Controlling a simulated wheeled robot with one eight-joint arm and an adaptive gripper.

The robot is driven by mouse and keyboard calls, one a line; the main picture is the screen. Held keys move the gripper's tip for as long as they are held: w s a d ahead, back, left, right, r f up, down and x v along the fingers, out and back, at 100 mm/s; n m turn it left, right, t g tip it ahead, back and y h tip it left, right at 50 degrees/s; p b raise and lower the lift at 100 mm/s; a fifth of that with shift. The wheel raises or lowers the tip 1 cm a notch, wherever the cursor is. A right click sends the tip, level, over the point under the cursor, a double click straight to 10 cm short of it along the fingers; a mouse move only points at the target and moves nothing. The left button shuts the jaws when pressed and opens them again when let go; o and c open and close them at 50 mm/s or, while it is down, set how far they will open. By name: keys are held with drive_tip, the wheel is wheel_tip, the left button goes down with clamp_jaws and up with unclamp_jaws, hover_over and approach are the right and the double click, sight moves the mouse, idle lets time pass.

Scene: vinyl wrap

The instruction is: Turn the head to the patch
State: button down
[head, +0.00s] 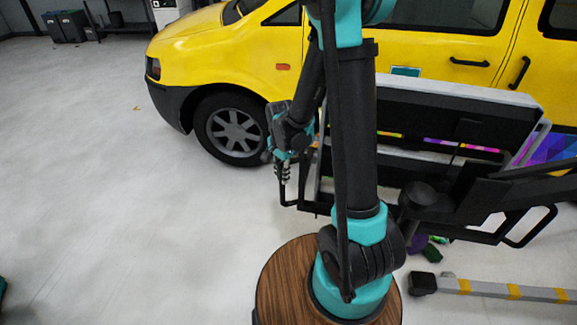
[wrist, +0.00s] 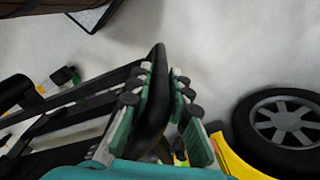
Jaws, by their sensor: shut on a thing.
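A small teal rectangular patch (head: 405,71) shows on the side of the yellow van (head: 440,52), just right of my upright arm, above the cart. Its lower edge is close to the cart's top edge in the picture. My gripper (head: 283,172) is low in front of the van, right of the front wheel. In the wrist view, my gripper (wrist: 160,88) is shut on a black bar (wrist: 157,65), which looks like the cart's left handle. The patch is not seen in the wrist view.
A black and grey cart (head: 445,98) with colourful rolls stands between me and the van. A grey beam with yellow bands (head: 490,288) lies at lower right. The van's front wheel (head: 232,128) is near my gripper. Open pale floor (head: 110,190) fills the left.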

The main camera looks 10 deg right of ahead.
sight(281, 162)
drive_tip(key=shift+s+a, duration=0.2)
drive_tip(key=shift+s, duration=0.1)
drive_tip(key=c, duration=1.4)
unclamp_jaws()
wheel_tip(281, 162, up, 12)
drive_tip(key=shift+r, duration=0.1)
